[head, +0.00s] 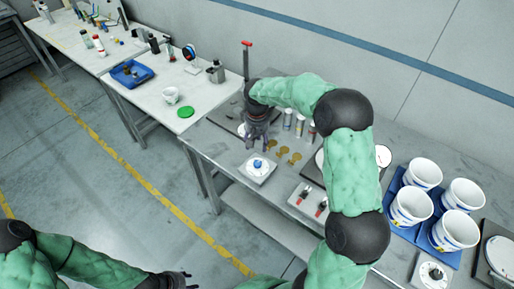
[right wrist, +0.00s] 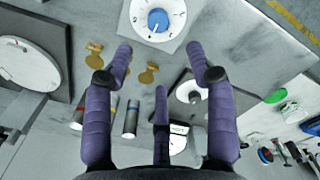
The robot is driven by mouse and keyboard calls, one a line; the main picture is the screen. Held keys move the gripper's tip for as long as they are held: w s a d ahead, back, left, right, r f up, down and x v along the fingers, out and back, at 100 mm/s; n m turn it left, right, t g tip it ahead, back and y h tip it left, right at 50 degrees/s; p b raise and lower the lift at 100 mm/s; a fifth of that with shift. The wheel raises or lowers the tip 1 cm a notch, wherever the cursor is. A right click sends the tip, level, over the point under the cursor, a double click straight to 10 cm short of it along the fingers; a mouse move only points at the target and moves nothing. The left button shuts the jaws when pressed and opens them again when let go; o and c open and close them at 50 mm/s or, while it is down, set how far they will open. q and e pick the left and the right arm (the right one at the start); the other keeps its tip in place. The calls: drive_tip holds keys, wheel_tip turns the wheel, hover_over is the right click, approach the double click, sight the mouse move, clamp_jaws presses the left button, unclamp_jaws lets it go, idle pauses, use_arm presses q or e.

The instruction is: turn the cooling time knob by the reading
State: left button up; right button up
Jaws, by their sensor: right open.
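A blue knob (head: 258,164) sits on a white square dial plate (head: 250,175) on the grey bench. In the right wrist view the blue knob (right wrist: 158,20) shows at the top, on a white dial with marks around it, beyond my fingertips. My right gripper (head: 256,142) is open and empty, behind the dial plate and apart from the knob. Its purple fingers (right wrist: 160,62) are spread in the right wrist view. A white gauge or display (right wrist: 178,138) shows behind the fingers there, too small to read. My left gripper (head: 182,277) is at the bottom edge; its finger state is unclear.
Several brass-coloured pieces (head: 283,152) and small cylinders (head: 299,124) lie or stand near the right gripper. White buckets (head: 411,206) stand on blue trays at right. Another dial (head: 433,274) is at the lower right.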

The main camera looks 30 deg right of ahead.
sight(258, 163)
drive_tip(key=shift+r, duration=0.1)
drive_tip(key=shift+m, duration=0.3)
drive_tip(key=f, duration=0.8)
drive_tip(key=f+b, duration=0.1)
drive_tip(key=f, duration=0.3)
drive_tip(key=shift+s, duration=0.25)
drive_tip(key=shift+c, duration=0.3)
clamp_jaws()
